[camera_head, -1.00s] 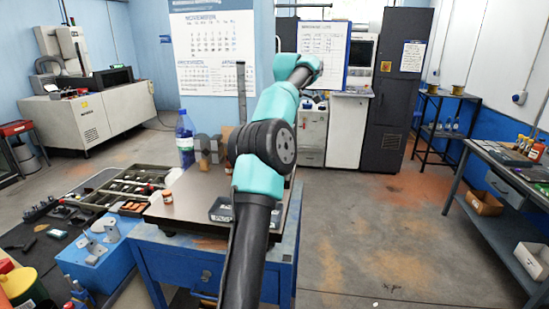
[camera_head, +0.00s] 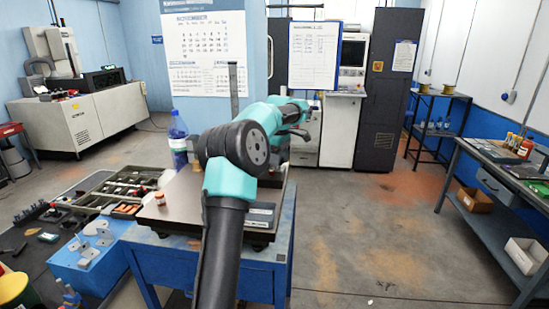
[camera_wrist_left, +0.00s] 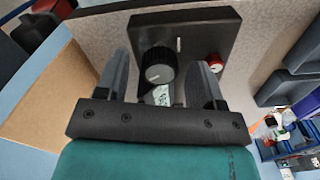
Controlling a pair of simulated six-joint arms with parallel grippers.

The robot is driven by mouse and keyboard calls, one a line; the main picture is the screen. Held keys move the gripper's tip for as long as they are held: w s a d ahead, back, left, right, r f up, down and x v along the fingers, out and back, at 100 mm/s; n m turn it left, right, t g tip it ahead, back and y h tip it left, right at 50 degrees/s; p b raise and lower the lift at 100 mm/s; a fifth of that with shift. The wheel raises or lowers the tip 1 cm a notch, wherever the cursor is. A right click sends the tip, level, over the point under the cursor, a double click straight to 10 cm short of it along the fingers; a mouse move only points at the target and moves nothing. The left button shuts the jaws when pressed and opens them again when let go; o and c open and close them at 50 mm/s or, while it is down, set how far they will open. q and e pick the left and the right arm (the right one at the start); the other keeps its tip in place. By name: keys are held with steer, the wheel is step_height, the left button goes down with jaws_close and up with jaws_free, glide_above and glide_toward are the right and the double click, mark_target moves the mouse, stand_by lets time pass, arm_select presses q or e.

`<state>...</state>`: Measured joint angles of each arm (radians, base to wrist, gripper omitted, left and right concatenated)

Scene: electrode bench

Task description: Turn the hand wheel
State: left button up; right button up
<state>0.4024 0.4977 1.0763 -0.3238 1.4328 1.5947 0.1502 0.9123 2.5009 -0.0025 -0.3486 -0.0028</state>
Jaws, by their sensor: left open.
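A black round knob with a white pointer line, which looks like the hand wheel (camera_wrist_left: 158,66), shows in the left wrist view. It sits in front of a black panel (camera_wrist_left: 215,25). My left gripper (camera_wrist_left: 163,62) is open, with one finger to each side of the wheel in that view. I cannot tell whether the fingers touch it. In the head view my left gripper (camera_head: 300,125) is small and far out, and I cannot make out the wheel there. My right gripper is not in view.
In the head view a dark plate (camera_head: 180,205) on a blue bench lies under my arm, with a blue bottle (camera_head: 179,140) behind. A tray of tools (camera_head: 115,193) is at left. The floor at right is clear.

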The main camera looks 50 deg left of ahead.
arm_select(q)
steer(key=c, duration=0.9)
